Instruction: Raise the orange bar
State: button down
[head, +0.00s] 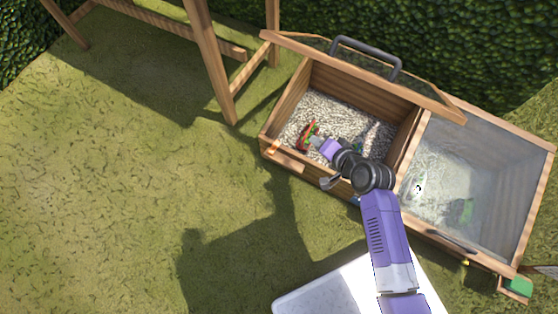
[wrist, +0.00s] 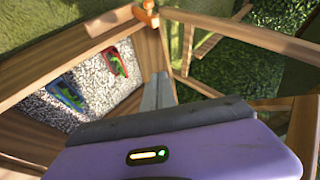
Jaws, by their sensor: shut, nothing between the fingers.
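The orange bar (head: 273,147) is a small piece at the front left corner of the wooden box's rim. It also shows at the top of the wrist view (wrist: 147,14), beyond the fingers, at a corner of the frame. My gripper (head: 314,142) is inside the open left half of the box, above the gravel, to the right of the bar and apart from it. Its grey fingers (wrist: 158,90) are together and empty in the wrist view. The purple gripper body hides part of the box there.
A red and green item (wrist: 117,62) and a blue and red one (wrist: 66,92) lie on the gravel. The left lid (head: 430,92) stands open; the right glass lid (head: 480,165) is closed. A wooden frame (head: 212,60) stands behind left. Grass at the left is clear.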

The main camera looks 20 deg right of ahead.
aim_at(272, 151)
jog(key=s+a+f+m+g+y, duration=0.1)
jog(key=s+a+f+g+y, duration=0.2)
jog(key=s+a+f, duration=0.15)
jog(key=w+a+r+b+x, duration=0.1)
jog(key=b+x, duration=0.5)
jog(key=x, duration=0.8)
jog(key=shift+w+r+m, duration=0.3)
jog(key=shift+w+r, duration=0.1)
jog(key=shift+w, duration=0.15)
